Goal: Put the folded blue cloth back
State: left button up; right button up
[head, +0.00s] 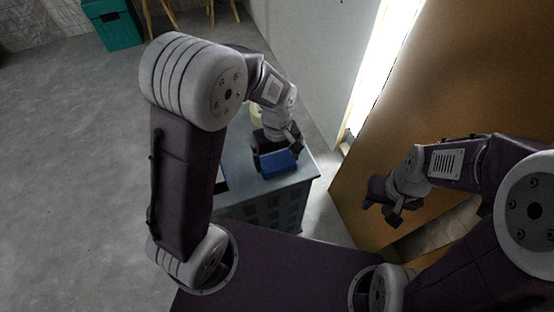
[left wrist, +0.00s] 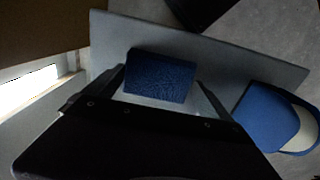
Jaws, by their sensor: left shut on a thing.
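The folded blue cloth (head: 279,162) is at the grey cabinet's top, near its front right part. My left gripper (head: 277,147) is shut on it from above. In the left wrist view the cloth (left wrist: 160,75) sits between the two fingers (left wrist: 163,90), with the grey top (left wrist: 225,58) behind it. I cannot tell whether the cloth touches the top. My right gripper (head: 383,205) is well to the right, in front of the brown panel, away from the cloth. Its jaw opening is too unclear to tell.
The grey cabinet (head: 296,184) has a tall brown panel (head: 450,90) to its right. A blue thing with a pale part (left wrist: 275,118) shows right in the left wrist view. A teal box (head: 113,27) stands far back left. The left floor is clear.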

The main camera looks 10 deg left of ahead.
aim_at(277, 161)
pick_arm(q)
jog(key=o, duration=0.9)
jog(key=shift+o, duration=0.2)
notch_tip(277, 161, up, 12)
jog(key=p, duration=0.5)
